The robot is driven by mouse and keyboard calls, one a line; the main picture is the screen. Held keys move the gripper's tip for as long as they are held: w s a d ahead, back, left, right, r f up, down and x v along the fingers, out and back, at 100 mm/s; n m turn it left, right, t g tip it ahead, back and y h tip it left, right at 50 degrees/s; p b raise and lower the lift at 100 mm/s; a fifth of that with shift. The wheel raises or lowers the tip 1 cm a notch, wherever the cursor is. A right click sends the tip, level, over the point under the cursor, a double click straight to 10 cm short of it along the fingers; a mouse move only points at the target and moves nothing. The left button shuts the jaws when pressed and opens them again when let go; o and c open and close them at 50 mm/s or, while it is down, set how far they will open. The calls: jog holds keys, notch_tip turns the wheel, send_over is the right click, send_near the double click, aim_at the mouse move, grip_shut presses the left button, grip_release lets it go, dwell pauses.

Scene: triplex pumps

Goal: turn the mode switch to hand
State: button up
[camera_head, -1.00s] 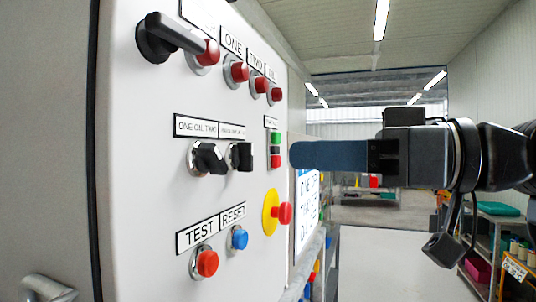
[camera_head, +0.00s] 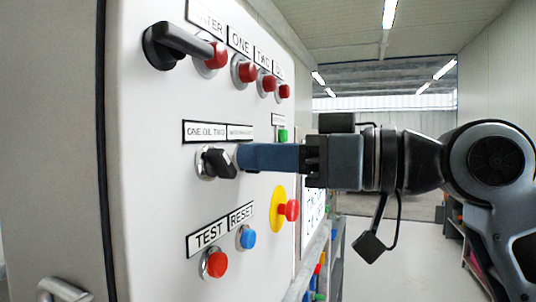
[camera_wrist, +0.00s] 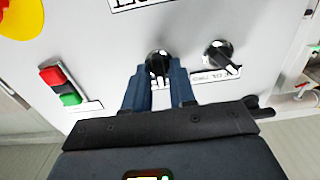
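A black rotary switch (camera_wrist: 158,58) sits on the panel between my fingertips in the wrist view. It is the right one of two black switches, and my fingers hide it in the head view. Its label (camera_head: 240,132) is too small to read. My gripper (camera_head: 241,158) reaches the panel from the right. In the wrist view my gripper (camera_wrist: 160,72) is open, one blue finger on each side of the switch; I cannot tell whether they touch it. The left switch (camera_head: 219,163), labelled "ONE OIL TWO", also shows in the wrist view (camera_wrist: 218,54).
Red lamps (camera_head: 247,72) and a black handle (camera_head: 165,45) are above. A red test button (camera_head: 217,264), a blue reset button (camera_head: 247,237) and a red mushroom button on yellow (camera_head: 292,210) are below. A red-green block (camera_wrist: 60,86) is near my gripper. The aisle on the right is free.

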grip_shut()
jog(key=shift+f+n+b, duration=0.1)
jog(key=shift+n+b, duration=0.2)
jog(key=shift+b, duration=0.2)
jog(key=shift+s+n+b, duration=0.1)
jog(key=shift+n+b, duration=4)
jog(key=shift+b, duration=0.4)
jog(key=shift+o, duration=1.3)
grip_release()
